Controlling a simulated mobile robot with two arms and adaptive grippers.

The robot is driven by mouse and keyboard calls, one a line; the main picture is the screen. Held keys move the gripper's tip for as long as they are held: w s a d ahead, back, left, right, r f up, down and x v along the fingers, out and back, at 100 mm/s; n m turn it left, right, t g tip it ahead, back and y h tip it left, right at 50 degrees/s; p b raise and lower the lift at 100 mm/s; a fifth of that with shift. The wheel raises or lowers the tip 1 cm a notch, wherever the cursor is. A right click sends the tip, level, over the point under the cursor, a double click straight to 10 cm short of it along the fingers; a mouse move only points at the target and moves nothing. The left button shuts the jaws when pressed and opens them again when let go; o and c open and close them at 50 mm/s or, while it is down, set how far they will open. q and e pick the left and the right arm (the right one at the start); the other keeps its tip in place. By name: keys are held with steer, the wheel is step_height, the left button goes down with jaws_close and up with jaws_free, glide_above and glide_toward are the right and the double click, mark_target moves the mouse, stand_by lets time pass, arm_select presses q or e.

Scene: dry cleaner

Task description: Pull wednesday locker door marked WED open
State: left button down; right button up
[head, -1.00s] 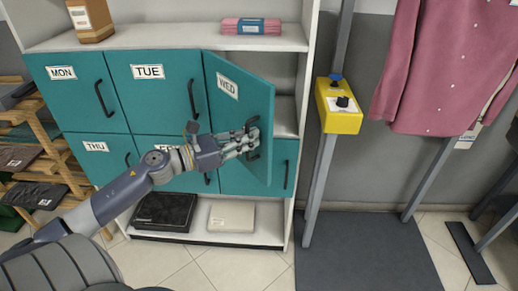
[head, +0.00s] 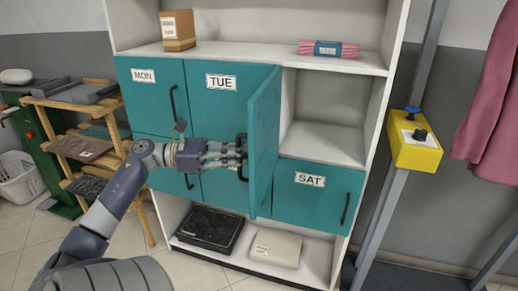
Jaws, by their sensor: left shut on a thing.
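The WED locker door (head: 264,143) is teal and stands swung out, seen nearly edge-on in the head view. Its label is not visible from this angle. Its black handle (head: 242,140) is on the side facing my left gripper. My left gripper (head: 240,154) is shut on that handle, with its arm coming in from the lower left. The opened compartment (head: 325,140) right of the door shows a bare pale floor and looks empty. My right gripper is not in view.
The MON door (head: 150,90), TUE door (head: 222,82) and SAT door (head: 318,200) are shut. A yellow control box (head: 415,152) on a grey post stands to the right. A wooden rack (head: 85,150) stands to the left.

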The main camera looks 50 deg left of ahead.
arm_select(q)
steer(key=shift+s+a, duration=0.4)
steer(key=shift+a, duration=0.4)
steer(key=c, duration=2)
jaws_free()
steer(key=shift+o, duration=0.2)
steer(key=shift+s, duration=0.15)
steer(key=v, duration=1.2)
